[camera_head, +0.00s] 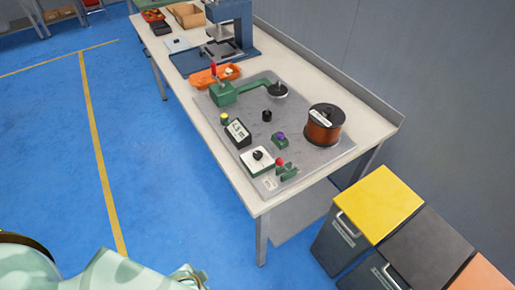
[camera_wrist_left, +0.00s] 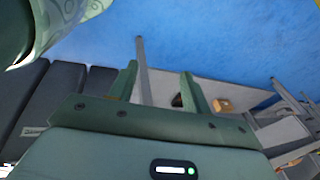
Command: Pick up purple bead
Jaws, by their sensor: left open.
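I cannot make out the bead in that view. My right gripper is not in view.
Around the bead stand a copper wire spool (camera_head: 322,127), a black knob (camera_head: 267,115), a dark meter box (camera_head: 237,132), a white box with a knob (camera_head: 257,160) and a red-tipped green part (camera_head: 285,168). Bins, one yellow-topped (camera_head: 380,203), stand beside the bench. Blue floor is open at left.

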